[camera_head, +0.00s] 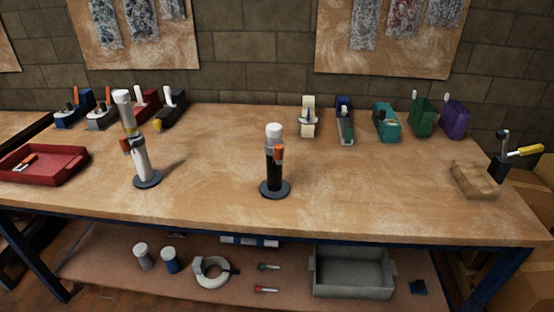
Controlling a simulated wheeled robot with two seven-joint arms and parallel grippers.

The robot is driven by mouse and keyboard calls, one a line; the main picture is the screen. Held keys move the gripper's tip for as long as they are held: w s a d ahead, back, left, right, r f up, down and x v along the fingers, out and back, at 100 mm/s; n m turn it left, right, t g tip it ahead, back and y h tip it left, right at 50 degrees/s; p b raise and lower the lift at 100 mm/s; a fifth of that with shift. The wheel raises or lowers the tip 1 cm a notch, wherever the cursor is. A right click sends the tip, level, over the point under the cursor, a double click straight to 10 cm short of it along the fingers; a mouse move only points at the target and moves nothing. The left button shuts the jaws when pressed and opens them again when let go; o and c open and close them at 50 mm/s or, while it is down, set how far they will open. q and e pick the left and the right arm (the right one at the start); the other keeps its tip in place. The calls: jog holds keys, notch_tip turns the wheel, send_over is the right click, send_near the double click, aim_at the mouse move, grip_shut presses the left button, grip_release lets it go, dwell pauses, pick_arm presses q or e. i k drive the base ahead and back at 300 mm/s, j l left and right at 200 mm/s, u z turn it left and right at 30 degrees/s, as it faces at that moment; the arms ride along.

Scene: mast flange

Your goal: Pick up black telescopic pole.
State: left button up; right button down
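The black telescopic pole (273,172) stands upright near the middle of the workbench. It has a white cap, an orange part on its upper side and a round dark base on the wooden top. A second, white pole (141,163) stands on a similar dark base to the left, with a yellowish, banded upper section and a white top. Neither of my grippers shows in the head view.
The workbench (215,185) has free room around the black pole. A red tray (45,164) lies at the left, and several colored tools line the back. A cardboard-colored block (473,181) and a black clamp with a yellow handle (505,165) sit at the right. A grey bin (352,274) is on the lower shelf.

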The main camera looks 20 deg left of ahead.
aim_at(275, 187)
jog(key=i+l+u, duration=0.1)
jog(key=l, duration=0.2)
jog(key=i+l+u, duration=0.25)
jog(key=l, duration=0.4)
jog(key=i+l+u, duration=0.1)
jog(key=i+l, duration=0.15)
jog(key=i+l+u, duration=0.1)
jog(key=l, duration=0.35)
